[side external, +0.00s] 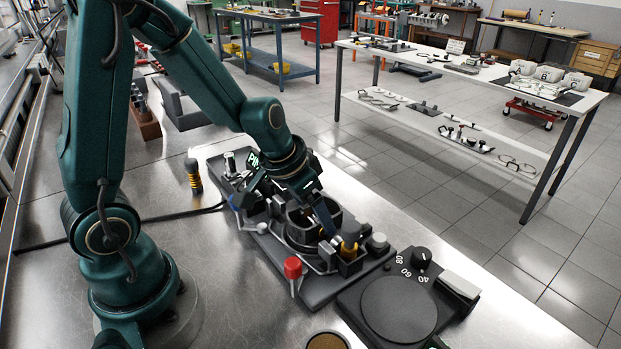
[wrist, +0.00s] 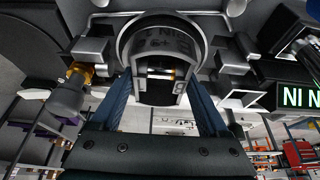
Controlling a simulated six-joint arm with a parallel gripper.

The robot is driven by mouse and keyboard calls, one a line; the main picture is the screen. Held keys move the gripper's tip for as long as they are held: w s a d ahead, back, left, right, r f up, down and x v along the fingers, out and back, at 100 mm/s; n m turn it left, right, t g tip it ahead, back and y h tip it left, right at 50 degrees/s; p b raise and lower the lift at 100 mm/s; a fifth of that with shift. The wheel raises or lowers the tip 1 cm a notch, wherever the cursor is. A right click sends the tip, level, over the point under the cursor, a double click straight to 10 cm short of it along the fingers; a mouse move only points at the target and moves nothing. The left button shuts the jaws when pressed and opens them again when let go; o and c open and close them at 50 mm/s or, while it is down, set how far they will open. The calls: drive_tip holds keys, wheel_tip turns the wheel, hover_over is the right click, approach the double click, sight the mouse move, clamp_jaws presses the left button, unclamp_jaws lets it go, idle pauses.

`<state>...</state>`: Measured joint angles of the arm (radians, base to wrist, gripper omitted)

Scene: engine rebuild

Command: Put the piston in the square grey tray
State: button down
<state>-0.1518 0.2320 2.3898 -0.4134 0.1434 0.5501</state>
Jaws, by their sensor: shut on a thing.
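The piston (wrist: 160,92) shows in the wrist view as a dark, rounded part with a pin bore. My gripper (wrist: 164,80) is shut on it, with one blue finger on each side. Behind it is a dark round ring of the fixture; I cannot tell how far the piston sits inside it. In the side view my gripper (side external: 319,212) points down at the black ring (side external: 300,232) on the fixture, and the piston is mostly hidden there. A square grey tray (side external: 187,121) lies on the bench behind my arm, partly covered by it.
The fixture plate (side external: 318,289) carries clamps and posts, with a red-capped knob (side external: 293,268) in front. A brown block (side external: 146,124) is beside the tray.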

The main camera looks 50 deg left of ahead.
drive_tip(key=shift+w+r, duration=0.1)
drive_tip(key=shift+d+r, duration=0.1)
drive_tip(key=shift+r, duration=0.6)
wheel_tip(320, 180, up, 13)
drive_tip(key=n+g+y, duration=0.1)
drive_tip(key=n+y, duration=0.2)
drive_tip(key=n, duration=0.6)
hover_over(242, 163)
drive_tip(key=s+d, duration=0.1)
drive_tip(key=d, duration=0.1)
drive_tip(key=shift+s+a+f, duration=0.1)
drive_tip(key=shift+a+f, duration=0.05)
drive_tip(key=shift+f, duration=3.85)
drive_tip(key=shift+s+a+f, duration=0.1)
drive_tip(key=shift+f, duration=3.85)
unclamp_jaws()
drive_tip(key=shift+f, duration=0.2)
